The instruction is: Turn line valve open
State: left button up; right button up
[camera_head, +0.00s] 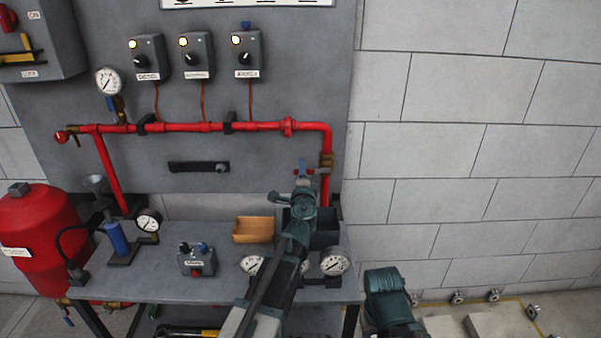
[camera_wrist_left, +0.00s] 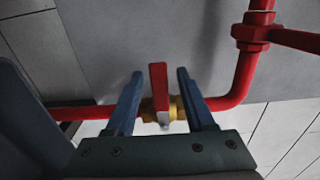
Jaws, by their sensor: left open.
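The line valve has a brass body (camera_head: 327,160) on the vertical red pipe at the right end of the pipe run. In the left wrist view its red lever (camera_wrist_left: 158,85) stands across the pipe, in front of the brass body (camera_wrist_left: 177,108). My left gripper (camera_head: 304,167) is at the valve. Its two blue fingers (camera_wrist_left: 160,75) are open, one on each side of the red lever, with a visible gap on both sides. In the head view the gripper partly covers the lever. My right gripper is not in view.
The red pipe (camera_head: 200,127) runs along the grey panel. The bench (camera_head: 165,285) below holds a small brown box (camera_head: 253,230), a dark bin (camera_head: 325,238), a switch box (camera_head: 196,262) and gauges (camera_head: 335,262). A red tank (camera_head: 38,230) stands left.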

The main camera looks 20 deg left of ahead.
pick_arm(q)
jog(key=shift+w+d, duration=0.1)
jog(key=shift+w, duration=0.05)
jog(key=c, duration=0.6)
grip_shut()
dwell(0.5)
